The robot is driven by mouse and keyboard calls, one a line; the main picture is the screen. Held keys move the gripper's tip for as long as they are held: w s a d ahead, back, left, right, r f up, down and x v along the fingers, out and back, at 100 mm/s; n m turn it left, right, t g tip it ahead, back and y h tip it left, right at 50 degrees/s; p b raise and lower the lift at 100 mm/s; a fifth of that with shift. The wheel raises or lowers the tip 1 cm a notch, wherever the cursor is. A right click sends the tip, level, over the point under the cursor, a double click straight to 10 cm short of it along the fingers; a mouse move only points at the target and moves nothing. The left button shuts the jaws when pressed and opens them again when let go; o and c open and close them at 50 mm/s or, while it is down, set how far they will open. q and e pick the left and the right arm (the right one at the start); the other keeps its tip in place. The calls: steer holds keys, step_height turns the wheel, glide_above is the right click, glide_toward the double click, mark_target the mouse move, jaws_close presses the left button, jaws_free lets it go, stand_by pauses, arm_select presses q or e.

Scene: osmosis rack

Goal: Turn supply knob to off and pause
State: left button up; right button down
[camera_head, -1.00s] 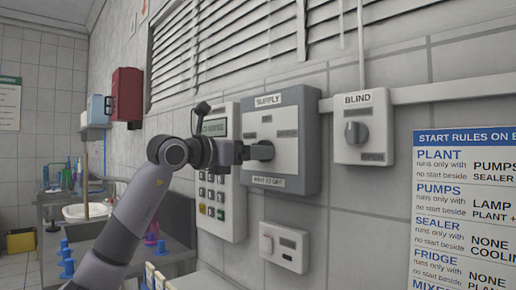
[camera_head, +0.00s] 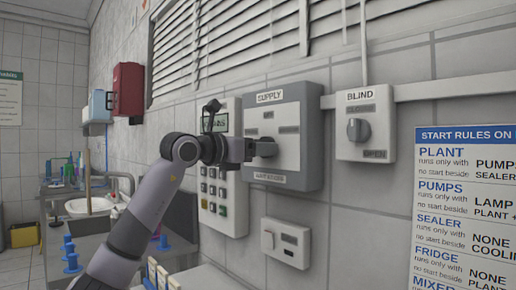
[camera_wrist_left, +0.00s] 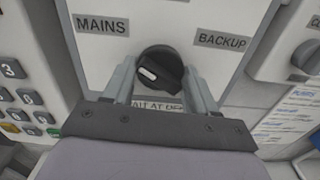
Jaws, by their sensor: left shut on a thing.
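The supply box (camera_head: 308,118) is a grey wall box with a white face, labelled SUPPLY at the top. Its dark round supply knob (camera_head: 266,147) also shows in the left wrist view (camera_wrist_left: 165,66). A lower label is partly hidden by the gripper. My right gripper is not in view.
The BLIND box (camera_head: 378,150) with its own knob is to the right. A keypad panel (camera_head: 233,210) is close at the left, behind my wrist. A small switch box (camera_head: 286,243) is below. A rules poster (camera_head: 465,220) hangs at the right.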

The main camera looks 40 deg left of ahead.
arm_select(q)
steer(key=shift+m, duration=0.3)
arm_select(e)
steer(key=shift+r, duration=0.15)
arm_select(q)
steer(key=shift+m+p, duration=2.1)
steer(key=shift+m, duration=3.3)
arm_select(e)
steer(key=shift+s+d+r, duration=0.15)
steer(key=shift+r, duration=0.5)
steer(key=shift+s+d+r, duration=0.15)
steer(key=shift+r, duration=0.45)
arm_select(q)
steer(key=o, duration=1.1)
steer(key=shift+c, duration=0.2)
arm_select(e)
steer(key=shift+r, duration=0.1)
